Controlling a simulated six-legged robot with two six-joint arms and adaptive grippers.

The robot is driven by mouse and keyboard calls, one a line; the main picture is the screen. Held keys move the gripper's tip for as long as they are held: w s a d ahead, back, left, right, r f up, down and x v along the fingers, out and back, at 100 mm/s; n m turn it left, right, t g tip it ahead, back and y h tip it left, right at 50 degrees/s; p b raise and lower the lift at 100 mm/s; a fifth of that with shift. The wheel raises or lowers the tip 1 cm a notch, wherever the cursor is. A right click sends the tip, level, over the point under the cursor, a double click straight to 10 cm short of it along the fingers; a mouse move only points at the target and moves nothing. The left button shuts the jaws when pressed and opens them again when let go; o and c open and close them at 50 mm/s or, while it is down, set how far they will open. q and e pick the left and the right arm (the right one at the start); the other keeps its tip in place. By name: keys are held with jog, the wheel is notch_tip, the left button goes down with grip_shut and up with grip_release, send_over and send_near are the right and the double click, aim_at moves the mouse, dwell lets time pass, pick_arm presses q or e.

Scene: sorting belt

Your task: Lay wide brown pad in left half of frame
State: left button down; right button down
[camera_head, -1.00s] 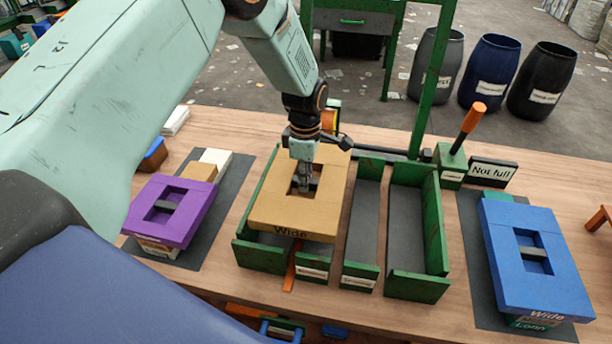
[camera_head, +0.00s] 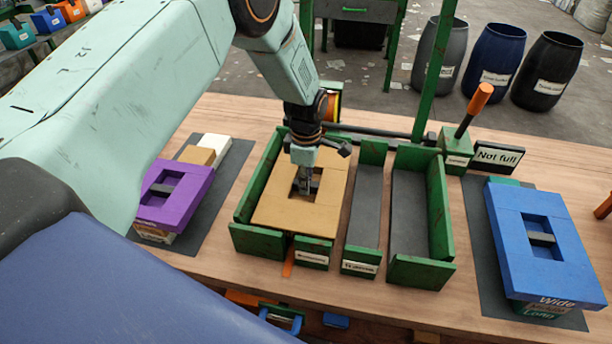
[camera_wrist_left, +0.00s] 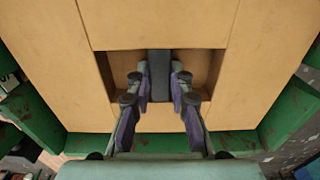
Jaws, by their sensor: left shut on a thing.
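The wide brown pad (camera_head: 279,214) lies flat between the green walls of the frame's left half (camera_head: 243,238). It has a square opening with a grey grip bar across it. My left gripper (camera_head: 303,190) reaches down into that opening, and its fingers are shut on the bar (camera_wrist_left: 160,75). In the left wrist view the brown pad (camera_wrist_left: 140,22) fills most of the picture, with green walls beside it. Whether the pad touches the frame floor is hidden. My right gripper is not in view.
To the right are a narrow slot (camera_head: 367,205) and an empty grey compartment (camera_head: 408,205). A purple pad (camera_head: 190,208) lies on a stack at the left, a blue pad (camera_head: 510,225) at the right. An orange-handled lever (camera_head: 474,105) stands by a "Not full" sign (camera_head: 497,157).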

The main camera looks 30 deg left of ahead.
pick_arm(q)
jog(key=shift+f, duration=0.3)
jog(key=shift+d+r, duration=0.1)
jog(key=shift+f+b, duration=0.35)
jog(key=shift+f, duration=0.25)
jog(key=c, duration=1.1)
grip_release()
notch_tip(320, 180, up, 12)
jog(key=shift+f, duration=0.1)
